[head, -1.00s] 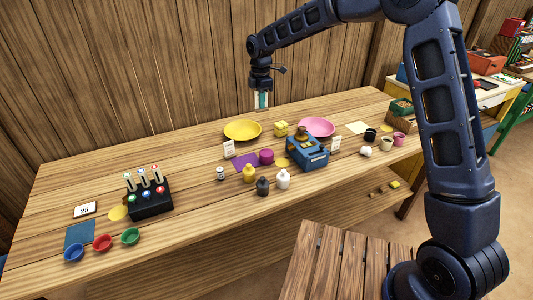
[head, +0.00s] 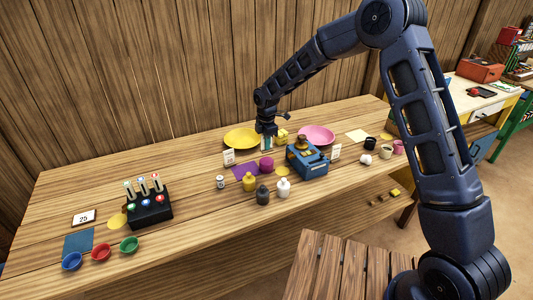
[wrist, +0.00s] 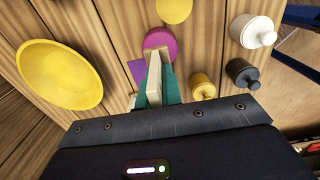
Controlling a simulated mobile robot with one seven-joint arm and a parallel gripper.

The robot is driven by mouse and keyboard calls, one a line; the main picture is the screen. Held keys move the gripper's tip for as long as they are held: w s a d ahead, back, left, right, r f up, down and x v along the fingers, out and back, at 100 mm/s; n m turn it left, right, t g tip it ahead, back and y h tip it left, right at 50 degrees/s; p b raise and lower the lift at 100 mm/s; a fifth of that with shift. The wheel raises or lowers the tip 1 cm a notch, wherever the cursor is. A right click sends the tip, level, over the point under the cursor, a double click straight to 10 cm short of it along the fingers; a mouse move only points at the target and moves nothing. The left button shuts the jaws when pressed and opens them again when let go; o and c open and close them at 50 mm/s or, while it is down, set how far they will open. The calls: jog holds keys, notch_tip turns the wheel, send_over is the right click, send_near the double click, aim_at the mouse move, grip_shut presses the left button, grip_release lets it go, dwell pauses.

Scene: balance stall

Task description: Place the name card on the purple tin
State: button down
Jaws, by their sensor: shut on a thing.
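My gripper (head: 267,141) is low over the table, just behind the purple tin (head: 266,163) in the head view. It is shut on a pale cream card, which I take as the name card (wrist: 154,84), held between its teal fingers in the wrist view. The purple tin also shows in the wrist view (wrist: 160,39), its round top just beyond the card's far end. The card overlaps the tin's near edge in that picture; I cannot tell whether they touch. The tin stands beside a purple mat (head: 243,170).
A yellow plate (head: 241,138) and a pink plate (head: 317,134) flank the gripper. A blue box-like device (head: 307,160) stands right of the tin. Yellow (head: 249,183), black (head: 262,195) and white (head: 283,188) lidded pots stand in front. Small sign cards stand left (head: 229,157) and right (head: 336,152).

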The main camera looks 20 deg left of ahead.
jog(key=shift+f, duration=2.55)
jog(key=shift+f, duration=0.15)
jog(key=c, duration=1.6)
grip_release()
jog(key=shift+o, duration=0.2)
notch_tip(320, 180, up, 12)
jog(key=shift+r, duration=0.15)
